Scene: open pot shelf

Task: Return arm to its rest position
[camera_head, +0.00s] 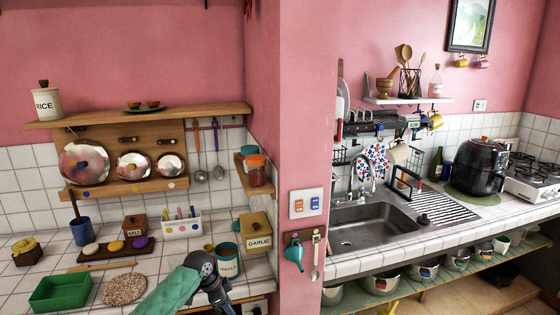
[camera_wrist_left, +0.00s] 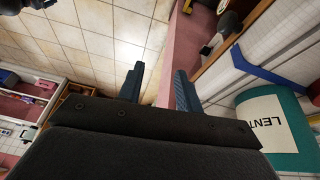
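My left gripper (camera_head: 222,297) is at the bottom of the head view, in front of the left counter and just in front of a teal labelled canister (camera_head: 228,262). In the left wrist view, the two dark blue fingers of the left gripper (camera_wrist_left: 158,80) stand apart with nothing between them, with pale floor tiles and a strip of pink wall beyond. The teal canister with a "LENT" label (camera_wrist_left: 270,125) is to the right of the fingers, apart from them. My right gripper is in neither view.
The left counter holds a green tray (camera_head: 62,293), a round cork mat (camera_head: 124,289) and a garlic box (camera_head: 256,231). A pink wall corner (camera_head: 307,150) stands right of the gripper. Pots line the open shelf (camera_head: 440,286) below the sink (camera_head: 372,228).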

